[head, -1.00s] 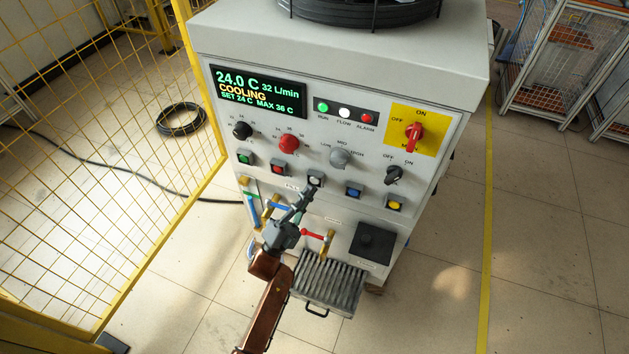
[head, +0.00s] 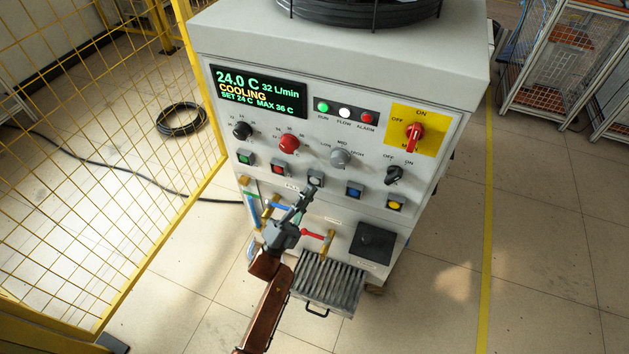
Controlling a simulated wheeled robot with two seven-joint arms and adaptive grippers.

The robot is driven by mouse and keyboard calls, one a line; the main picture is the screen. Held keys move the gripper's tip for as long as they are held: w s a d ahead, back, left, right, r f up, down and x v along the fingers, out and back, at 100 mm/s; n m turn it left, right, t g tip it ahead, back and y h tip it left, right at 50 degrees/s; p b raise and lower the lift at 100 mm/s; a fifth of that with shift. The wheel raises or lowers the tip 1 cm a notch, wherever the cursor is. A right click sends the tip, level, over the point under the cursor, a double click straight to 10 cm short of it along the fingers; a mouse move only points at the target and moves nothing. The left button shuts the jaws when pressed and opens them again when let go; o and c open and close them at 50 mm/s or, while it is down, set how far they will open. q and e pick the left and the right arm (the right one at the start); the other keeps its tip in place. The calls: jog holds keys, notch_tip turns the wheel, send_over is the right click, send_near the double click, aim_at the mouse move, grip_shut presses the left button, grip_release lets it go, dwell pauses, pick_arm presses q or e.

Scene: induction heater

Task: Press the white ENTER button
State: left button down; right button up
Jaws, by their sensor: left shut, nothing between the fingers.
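The white button (head: 316,177) is the middle one in the row of square buttons on the cabinet's front panel, in the head view. Its face looks grey and is partly covered from below. My left gripper (head: 310,189) is shut and empty, with its fingertips at the button's lower edge. It looks to be at or touching the button, but I cannot tell how far the button is pushed in. My right gripper is not in view.
A red button (head: 279,168) and a blue button (head: 354,190) flank it. Knobs sit above, including a grey one (head: 340,158). Below are valve handles and a black box (head: 373,243). A yellow mesh fence (head: 100,150) stands at the left.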

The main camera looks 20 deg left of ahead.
pick_arm(q)
jog(key=shift+w, duration=0.15)
jog(key=shift+w, duration=0.3)
jog(key=shift+w+b, duration=0.45)
dwell(0.7)
jog(key=shift+r, duration=0.1)
jog(key=shift+s+p, duration=0.45)
jog(key=shift+s, duration=0.5)
jog(key=shift+s+p, duration=1.05)
jog(key=shift+s, duration=1.4)
